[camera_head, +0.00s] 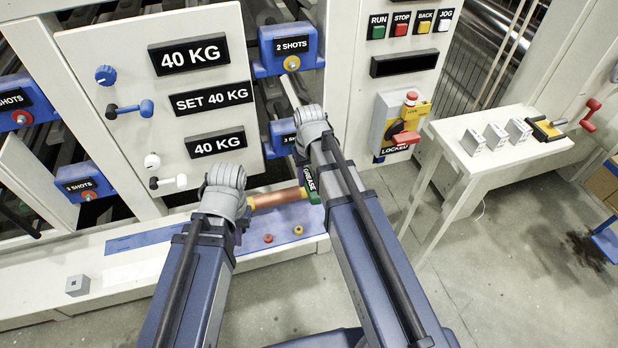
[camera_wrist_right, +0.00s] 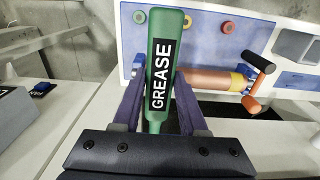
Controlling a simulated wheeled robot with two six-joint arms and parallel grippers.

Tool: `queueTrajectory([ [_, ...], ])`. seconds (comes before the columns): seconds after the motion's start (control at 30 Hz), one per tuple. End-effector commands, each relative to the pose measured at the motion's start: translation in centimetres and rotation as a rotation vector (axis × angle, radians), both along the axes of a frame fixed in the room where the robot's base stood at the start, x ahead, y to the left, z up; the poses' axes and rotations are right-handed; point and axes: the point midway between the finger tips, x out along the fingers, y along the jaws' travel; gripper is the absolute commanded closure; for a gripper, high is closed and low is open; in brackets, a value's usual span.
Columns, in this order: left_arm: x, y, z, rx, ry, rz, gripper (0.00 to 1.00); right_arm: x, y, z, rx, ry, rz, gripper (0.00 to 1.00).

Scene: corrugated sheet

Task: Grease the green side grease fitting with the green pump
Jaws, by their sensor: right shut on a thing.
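The green pump, labelled GREASE (camera_wrist_right: 162,65), stands between the two purple fingers of my right gripper (camera_wrist_right: 158,88), which is shut on it. In the head view a green part of the pump (camera_head: 309,182) shows beside my right arm; that arm hides the rest and my right gripper. My left gripper (camera_head: 240,222) hangs low in front of the bench; its fingers are mostly hidden behind my left arm. I cannot make out the green side grease fitting. A blue 2 SHOTS block (camera_head: 283,135) is partly covered by my right arm.
A copper-coloured cylinder (camera_head: 280,198) with a yellow collar lies by the pump. Red (camera_head: 267,238) and yellow (camera_head: 298,230) caps sit on the blue mat (camera_head: 150,239). An upper blue block (camera_head: 270,50) has a yellow fitting. A side table (camera_head: 465,130) stands right.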

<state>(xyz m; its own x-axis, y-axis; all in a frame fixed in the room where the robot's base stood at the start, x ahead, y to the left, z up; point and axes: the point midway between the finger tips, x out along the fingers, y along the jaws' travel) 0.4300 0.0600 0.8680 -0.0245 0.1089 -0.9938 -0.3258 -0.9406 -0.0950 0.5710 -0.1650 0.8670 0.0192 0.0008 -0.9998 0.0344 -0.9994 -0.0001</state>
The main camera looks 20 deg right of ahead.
Motion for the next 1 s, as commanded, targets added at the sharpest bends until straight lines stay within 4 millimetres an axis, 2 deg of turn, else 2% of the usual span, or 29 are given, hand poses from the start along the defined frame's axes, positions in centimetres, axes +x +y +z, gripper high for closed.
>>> queueTrajectory([
  [1.0,0.0,0.0,0.0,0.0,0.0,0.0,1.0,1.2,0.1,0.0,0.0,0.0,0.0,1.0],
])
